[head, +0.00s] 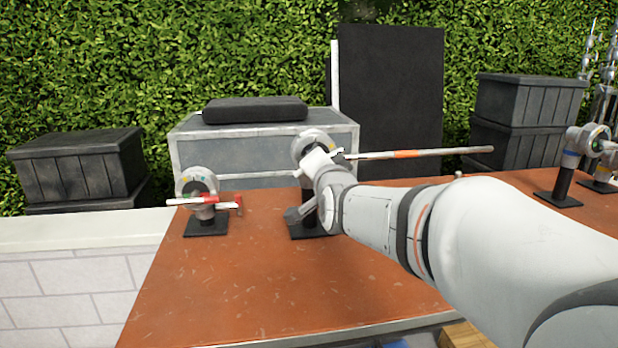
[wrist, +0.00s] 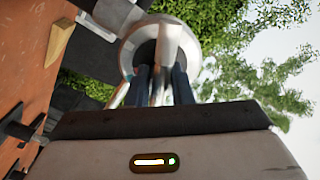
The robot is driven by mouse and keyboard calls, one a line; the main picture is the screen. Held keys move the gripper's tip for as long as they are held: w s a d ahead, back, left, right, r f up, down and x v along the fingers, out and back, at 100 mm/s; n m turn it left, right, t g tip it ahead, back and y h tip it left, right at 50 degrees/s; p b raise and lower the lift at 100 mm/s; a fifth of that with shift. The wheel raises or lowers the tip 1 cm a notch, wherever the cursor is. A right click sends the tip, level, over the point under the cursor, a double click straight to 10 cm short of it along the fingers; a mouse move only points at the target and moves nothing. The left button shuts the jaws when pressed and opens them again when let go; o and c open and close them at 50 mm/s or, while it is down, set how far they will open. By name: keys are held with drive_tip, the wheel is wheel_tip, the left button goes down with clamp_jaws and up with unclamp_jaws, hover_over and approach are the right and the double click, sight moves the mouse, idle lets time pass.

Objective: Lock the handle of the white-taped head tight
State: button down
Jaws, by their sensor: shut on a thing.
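The middle grip head (head: 312,138) is a round grey disc on a black post and base on the brown tabletop (head: 220,285). A rod with an orange band (head: 405,154) sticks out from it to the right. My gripper (head: 320,163) is at this head, its wrist hiding much of the front and the post. In the wrist view, the dark fingers (wrist: 165,86) are shut on a slim handle (wrist: 158,90) just below the round head (wrist: 128,58). The handle is mostly hidden between the fingers. White tape cannot be told clearly on this head.
A second head (head: 197,181) with a red and white handle stands at left. Grey case (head: 255,150), black panel (head: 390,100) and dark crates (head: 75,165) are behind. The front left tabletop is clear.

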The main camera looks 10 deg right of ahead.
drive_tip(key=shift+f+m+b, duration=0.25)
drive_tip(key=shift+m+b, duration=1.45)
drive_tip(key=shift+b, duration=0.05)
drive_tip(key=shift+r+m, duration=0.1)
drive_tip(key=shift+m, duration=0.2)
drive_tip(key=c, duration=1.3)
unclamp_jaws()
drive_tip(key=shift+r, duration=0.1)
